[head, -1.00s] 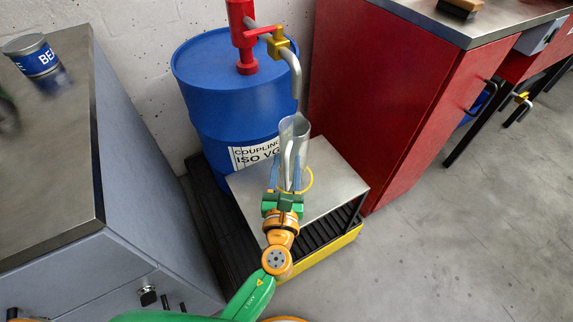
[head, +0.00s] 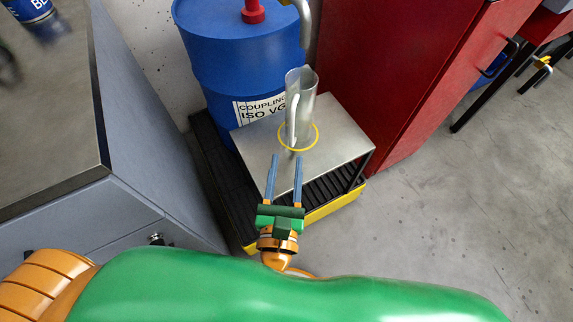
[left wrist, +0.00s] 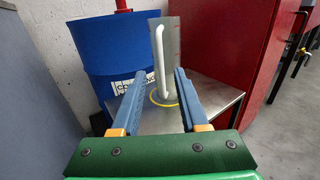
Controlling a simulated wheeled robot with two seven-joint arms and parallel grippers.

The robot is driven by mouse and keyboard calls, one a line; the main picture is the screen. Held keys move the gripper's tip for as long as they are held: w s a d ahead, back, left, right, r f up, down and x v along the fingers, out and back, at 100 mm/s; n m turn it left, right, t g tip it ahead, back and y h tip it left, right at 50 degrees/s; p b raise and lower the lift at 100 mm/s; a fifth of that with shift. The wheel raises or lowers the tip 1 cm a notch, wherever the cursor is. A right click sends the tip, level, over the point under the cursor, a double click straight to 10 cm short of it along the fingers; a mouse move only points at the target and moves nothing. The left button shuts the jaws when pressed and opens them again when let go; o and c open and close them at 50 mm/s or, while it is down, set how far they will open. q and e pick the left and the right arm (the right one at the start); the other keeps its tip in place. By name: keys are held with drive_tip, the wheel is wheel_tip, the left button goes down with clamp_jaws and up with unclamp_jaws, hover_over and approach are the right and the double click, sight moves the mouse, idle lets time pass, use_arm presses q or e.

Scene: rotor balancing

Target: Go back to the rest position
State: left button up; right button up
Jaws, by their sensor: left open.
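My left gripper (head: 285,178) is open and empty, with its two blue fingers apart, over the near edge of a small metal stand (head: 335,135). A clear jug (head: 302,105) with a white handle stands upright on the stand, at a yellow ring (head: 316,141), beyond the fingertips and apart from them. In the left wrist view the jug (left wrist: 172,60) shows between and beyond the open fingers (left wrist: 155,85). My large green arm link fills the bottom of the head view. My right gripper is not seen.
A blue drum (head: 240,60) stands behind the stand, on a black and yellow spill tray (head: 335,205). A red cabinet (head: 400,70) is close on the right. A grey cabinet (head: 140,130) is on the left. Open floor (head: 450,210) lies at the right.

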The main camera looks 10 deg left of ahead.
use_arm(q)
drive_tip(key=s+a+f+n+g+y, duration=0.2)
drive_tip(key=a+f+n+g, duration=0.5)
drive_tip(key=n, duration=0.6)
drive_tip(key=s+a+f+n+g+y, duration=0.25)
drive_tip(key=a+f+n+g, duration=0.2)
drive_tip(key=a+n, duration=0.65)
drive_tip(key=s+d+f+n+g+h, duration=0.25)
drive_tip(key=s+d+n+h, duration=0.25)
drive_tip(key=n, duration=0.5)
wheel_tip(320, 180, down, 14)
drive_tip(key=s+g, duration=0.2)
drive_tip(key=s+a+f, duration=0.2)
drive_tip(key=s+f, duration=0.9)
wheel_tip(320, 180, up, 20)
drive_tip(key=s+g+p, duration=0.1)
drive_tip(key=p, duration=2)
drive_tip(key=shift+s+m, duration=0.35)
drive_tip(key=shift+m, duration=0.05)
